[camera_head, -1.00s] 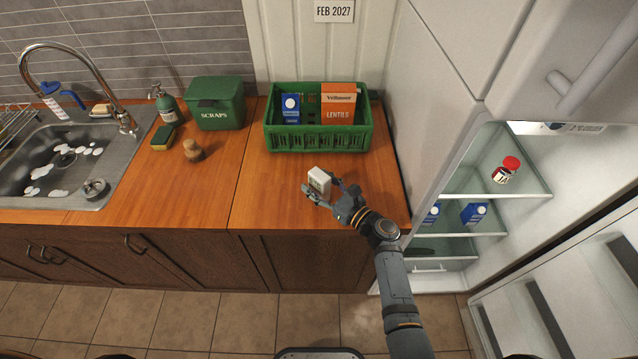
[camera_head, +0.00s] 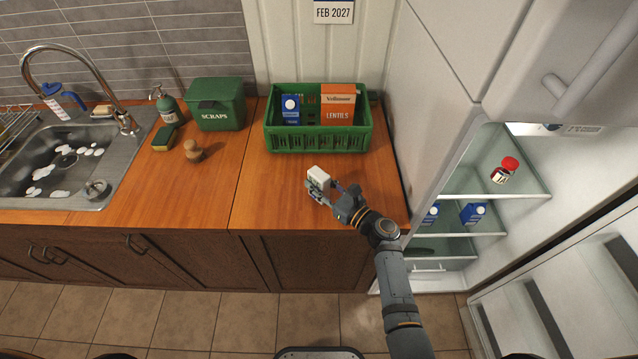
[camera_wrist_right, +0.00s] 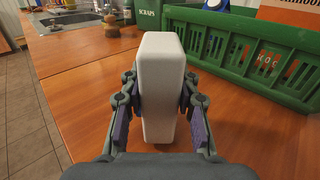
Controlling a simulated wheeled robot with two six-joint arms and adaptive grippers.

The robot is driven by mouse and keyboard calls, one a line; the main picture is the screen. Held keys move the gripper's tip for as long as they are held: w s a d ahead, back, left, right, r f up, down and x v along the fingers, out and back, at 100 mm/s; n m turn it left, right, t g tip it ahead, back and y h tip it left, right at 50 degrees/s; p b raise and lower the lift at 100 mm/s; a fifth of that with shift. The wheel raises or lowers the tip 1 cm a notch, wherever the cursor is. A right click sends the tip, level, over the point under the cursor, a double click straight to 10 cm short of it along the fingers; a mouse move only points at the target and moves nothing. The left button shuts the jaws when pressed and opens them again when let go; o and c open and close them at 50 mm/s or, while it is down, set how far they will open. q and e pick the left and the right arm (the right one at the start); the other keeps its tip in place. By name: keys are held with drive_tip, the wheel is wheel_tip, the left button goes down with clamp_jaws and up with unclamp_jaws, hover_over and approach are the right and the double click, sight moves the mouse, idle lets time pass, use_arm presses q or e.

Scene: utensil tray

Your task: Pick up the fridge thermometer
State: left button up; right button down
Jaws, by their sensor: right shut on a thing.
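The fridge thermometer is a small white block (camera_head: 318,177) near the front of the wooden counter, in front of the green crate. In the right wrist view the white block (camera_wrist_right: 160,85) stands upright between the fingers, its plain side facing the camera. My right gripper (camera_head: 324,188) is shut on it, with one finger pad pressed on each side. The wrist view also shows the right gripper (camera_wrist_right: 160,100). Whether its base touches the counter is hard to tell. My left gripper is not in view.
The green crate (camera_head: 318,143) holds a blue carton (camera_head: 291,107) and an orange lentils box (camera_head: 338,104). A scraps bin (camera_head: 215,104), sponge (camera_head: 164,138) and brush (camera_head: 193,151) stand left, beside the sink (camera_head: 60,165). An open fridge (camera_head: 490,190) is at right. The counter left of the gripper is clear.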

wheel_tip(320, 180, up, 10)
drive_tip(key=p, duration=0.8)
drive_tip(key=shift+f, duration=0.2)
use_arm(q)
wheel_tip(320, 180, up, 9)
use_arm(e)
drive_tip(key=shift+f, duration=0.1)
use_arm(q)
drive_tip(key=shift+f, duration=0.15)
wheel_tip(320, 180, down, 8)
drive_tip(key=b, duration=0.8)
use_arm(e)
drive_tip(key=shift+f, duration=4.4)
use_arm(q)
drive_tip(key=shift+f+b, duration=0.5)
drive_tip(key=shift+b, duration=0.05)
use_arm(e)
drive_tip(key=shift+f, duration=0.6)
drive_tip(key=c, duration=1.1)
unclamp_jaws()
drive_tip(key=shift+o, duration=0.2)
drive_tip(key=shift+c, duration=0.3)
